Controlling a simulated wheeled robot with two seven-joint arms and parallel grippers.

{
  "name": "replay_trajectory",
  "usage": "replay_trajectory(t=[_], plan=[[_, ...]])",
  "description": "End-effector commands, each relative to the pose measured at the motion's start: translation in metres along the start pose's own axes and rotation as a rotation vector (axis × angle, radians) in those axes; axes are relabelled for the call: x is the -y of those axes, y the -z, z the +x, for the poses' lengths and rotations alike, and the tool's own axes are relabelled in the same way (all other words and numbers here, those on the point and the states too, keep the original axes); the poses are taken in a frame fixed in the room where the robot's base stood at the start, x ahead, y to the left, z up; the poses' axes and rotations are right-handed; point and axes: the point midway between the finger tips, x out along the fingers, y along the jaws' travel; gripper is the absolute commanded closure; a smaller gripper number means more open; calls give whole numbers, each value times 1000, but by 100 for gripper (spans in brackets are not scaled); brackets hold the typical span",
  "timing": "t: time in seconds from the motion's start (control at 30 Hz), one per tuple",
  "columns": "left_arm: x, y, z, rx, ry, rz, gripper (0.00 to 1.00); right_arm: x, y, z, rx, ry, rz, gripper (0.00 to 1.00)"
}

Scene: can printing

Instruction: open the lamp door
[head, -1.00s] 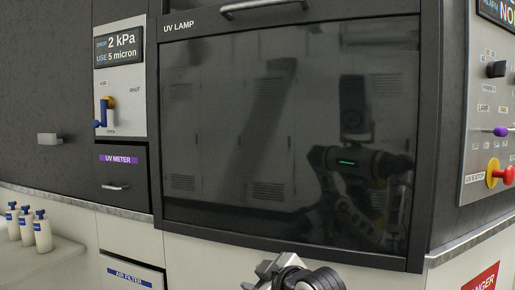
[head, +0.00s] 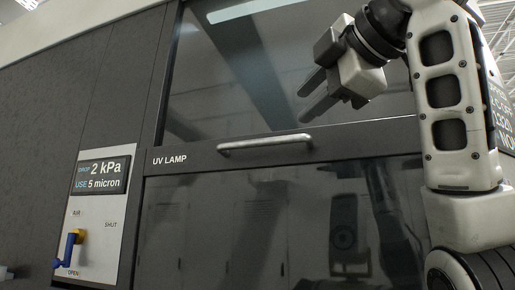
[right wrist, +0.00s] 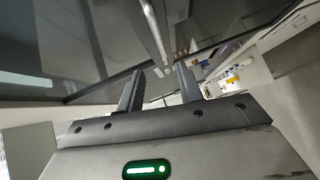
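The lamp door is the dark glass panel marked UV LAMP (head: 215,225) in the head view; it is closed. Its silver bar handle (head: 265,143) runs along the dark frame at the door's top edge. My right gripper (head: 303,105) is open and empty, with its two fingers apart. In the head view it appears above the handle, its fingers pointing down and left, apart from the bar. In the right wrist view a silver bar, seemingly the handle (right wrist: 155,30), lies beyond the open fingertips (right wrist: 160,68). My left gripper is not in view.
Another glass panel (head: 245,85) sits above the lamp door. To the left is a light control plate with a pressure display (head: 102,176) and a blue-and-yellow valve (head: 70,248). My right arm covers the right part of the machine front.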

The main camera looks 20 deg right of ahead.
Motion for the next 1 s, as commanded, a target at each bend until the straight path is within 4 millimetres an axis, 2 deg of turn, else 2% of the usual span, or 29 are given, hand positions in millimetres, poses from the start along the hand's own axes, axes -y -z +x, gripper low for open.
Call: replay_trajectory(t=[0.17, 0.5, 0.7, 0.83, 1.0], plan=[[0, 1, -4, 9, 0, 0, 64, -1, 0, 21, 2, 5, -1, 64], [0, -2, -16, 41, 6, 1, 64, -2, 0, 96, 1, 5, 1, 64], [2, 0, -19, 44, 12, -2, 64, -2, 0, 132, 1, 3, 2, 64], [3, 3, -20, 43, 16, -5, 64, -2, 0, 147, 1, 1, 2, 64], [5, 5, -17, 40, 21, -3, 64, -1, 0, 156, 0, -1, 0, 64]])
